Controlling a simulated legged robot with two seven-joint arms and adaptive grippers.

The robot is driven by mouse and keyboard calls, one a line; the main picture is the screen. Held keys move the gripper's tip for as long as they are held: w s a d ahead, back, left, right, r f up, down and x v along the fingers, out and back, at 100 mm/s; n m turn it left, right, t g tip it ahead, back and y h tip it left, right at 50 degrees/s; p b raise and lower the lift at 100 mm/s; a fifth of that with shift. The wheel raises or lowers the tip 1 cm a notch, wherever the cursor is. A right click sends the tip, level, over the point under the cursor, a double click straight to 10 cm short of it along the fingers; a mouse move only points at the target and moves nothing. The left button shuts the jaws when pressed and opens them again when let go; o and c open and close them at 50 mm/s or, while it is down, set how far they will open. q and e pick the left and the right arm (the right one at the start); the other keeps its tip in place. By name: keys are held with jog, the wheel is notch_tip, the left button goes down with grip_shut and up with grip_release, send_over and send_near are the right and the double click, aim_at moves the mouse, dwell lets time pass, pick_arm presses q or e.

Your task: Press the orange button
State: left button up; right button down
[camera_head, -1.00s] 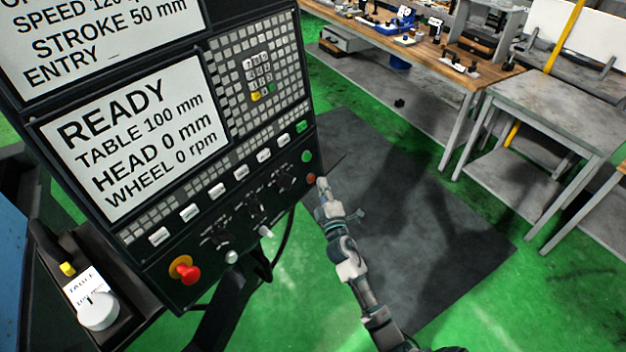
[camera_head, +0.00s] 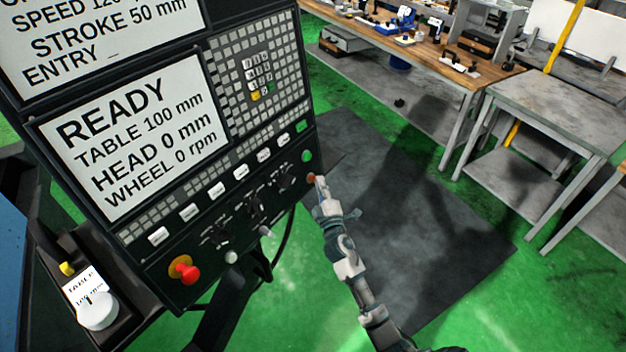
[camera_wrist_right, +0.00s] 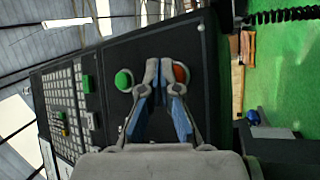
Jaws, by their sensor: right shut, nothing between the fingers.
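The orange button (camera_head: 311,178) is a small round orange-red button at the lower right edge of the black control panel (camera_head: 150,262), just below a green button (camera_head: 306,156). In the right wrist view the orange button (camera_wrist_right: 181,75) shows to the right of the fingertips, partly hidden behind them, and the green button (camera_wrist_right: 124,80) is to their left. My right gripper (camera_head: 320,184) is shut and empty, its tips close to the orange button. I cannot tell whether they touch it. It also shows in the right wrist view (camera_wrist_right: 158,68). My left gripper is not in view.
A red emergency knob (camera_head: 187,273) on a yellow-orange base and several white keys sit on the panel. A box with a white dial (camera_head: 97,312) is at lower left.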

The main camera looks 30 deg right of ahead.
jog(key=shift+w+a+f, duration=0.1)
jog(key=shift+w+a, duration=0.15)
jog(key=shift+w, duration=0.15)
dwell(0.7)
jog(key=shift+s, duration=0.1)
jog(key=shift+s+d+r, duration=0.2)
jog(key=shift+s+d, duration=0.2)
jog(key=shift+s, duration=0.3)
jog(key=s, duration=0.1)
jog(key=s+d+p, duration=0.1)
jog(key=s, duration=0.1)
jog(key=s+d+p, duration=0.1)
jog(key=shift+s+d+r, duration=0.15)
jog(key=shift+r, duration=0.25)
dwell(0.7)
